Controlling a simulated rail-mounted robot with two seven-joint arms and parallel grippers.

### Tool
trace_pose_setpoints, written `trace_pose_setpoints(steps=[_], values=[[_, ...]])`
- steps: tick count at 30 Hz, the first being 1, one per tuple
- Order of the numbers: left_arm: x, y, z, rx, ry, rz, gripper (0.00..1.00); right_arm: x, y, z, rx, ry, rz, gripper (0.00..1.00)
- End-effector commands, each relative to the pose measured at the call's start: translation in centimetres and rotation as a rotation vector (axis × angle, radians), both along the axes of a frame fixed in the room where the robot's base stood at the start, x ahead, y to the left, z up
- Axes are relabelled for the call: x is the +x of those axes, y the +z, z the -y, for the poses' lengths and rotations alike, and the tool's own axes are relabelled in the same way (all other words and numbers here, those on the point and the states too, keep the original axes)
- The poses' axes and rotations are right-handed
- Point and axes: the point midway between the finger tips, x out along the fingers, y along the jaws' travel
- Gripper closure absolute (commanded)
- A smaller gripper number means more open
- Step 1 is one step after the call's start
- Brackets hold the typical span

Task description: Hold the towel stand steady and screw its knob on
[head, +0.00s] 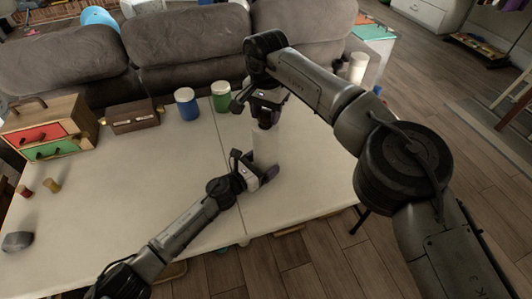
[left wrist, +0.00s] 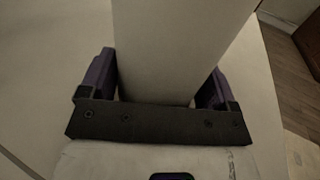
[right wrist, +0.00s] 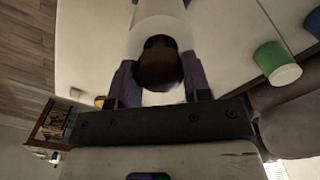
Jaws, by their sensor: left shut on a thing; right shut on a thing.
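The towel stand, seen as a white paper roll (head: 267,146), stands upright on the table near its right part. My left gripper (head: 258,175) is shut on the roll low down; the left wrist view shows the roll (left wrist: 175,45) between its purple fingers. My right gripper (head: 266,115) is at the top of the roll, pointing down. In the right wrist view the dark brown round knob (right wrist: 160,64) sits between its fingers at the roll's end, and the gripper is shut on it. How far the knob is seated on the stand cannot be told.
A blue jar (head: 187,104) and a green jar (head: 221,97) stand left of the roll. A brown box (head: 132,117) and a small drawer cabinet (head: 48,130) stand farther left. A grey sofa (head: 185,50) lies behind the table (head: 130,200). The table's middle is clear.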

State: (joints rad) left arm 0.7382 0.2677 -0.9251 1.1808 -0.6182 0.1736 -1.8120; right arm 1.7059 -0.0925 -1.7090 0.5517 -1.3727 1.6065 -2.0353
Motion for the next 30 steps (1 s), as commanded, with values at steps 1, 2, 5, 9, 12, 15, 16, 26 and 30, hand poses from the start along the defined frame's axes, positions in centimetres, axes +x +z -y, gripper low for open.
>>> trace_pose_setpoints(steps=[1, 2, 5, 9, 12, 15, 16, 26, 30], values=[[0.01, -0.04, -0.04, 0.001, 0.001, -0.001, 0.83, -0.01, 0.00, 0.00, 0.000, 0.000, 0.000, 0.82], [0.01, -0.04, -0.04, 0.001, 0.001, -0.001, 0.83, -0.01, 0.00, 0.00, 0.000, 0.000, 0.000, 0.84], [0.02, -0.04, -0.04, 0.000, 0.001, -0.001, 0.83, 0.00, 0.00, -0.01, 0.000, -0.021, 0.000, 0.84], [0.02, -0.04, -0.04, 0.000, 0.001, -0.001, 0.83, 0.00, -0.01, -0.01, 0.000, -0.211, 0.000, 0.84], [0.02, -0.04, -0.04, 0.000, 0.001, -0.001, 0.83, 0.00, -0.03, -0.01, -0.001, -0.420, 0.000, 0.84], [0.02, -0.04, -0.05, 0.000, 0.001, -0.001, 0.83, 0.00, -0.04, -0.01, 0.000, -0.629, -0.001, 0.84], [0.02, -0.04, -0.05, 0.000, 0.001, -0.001, 0.83, 0.00, -0.05, -0.01, 0.000, -0.692, -0.001, 0.84], [0.02, -0.05, -0.05, 0.000, 0.001, -0.001, 0.83, 0.02, -0.10, -0.01, 0.000, -1.380, 0.000, 0.84], [0.02, -0.05, -0.05, 0.000, 0.001, -0.001, 0.83, 0.03, -0.12, -0.01, 0.000, -1.673, 0.000, 0.84]])
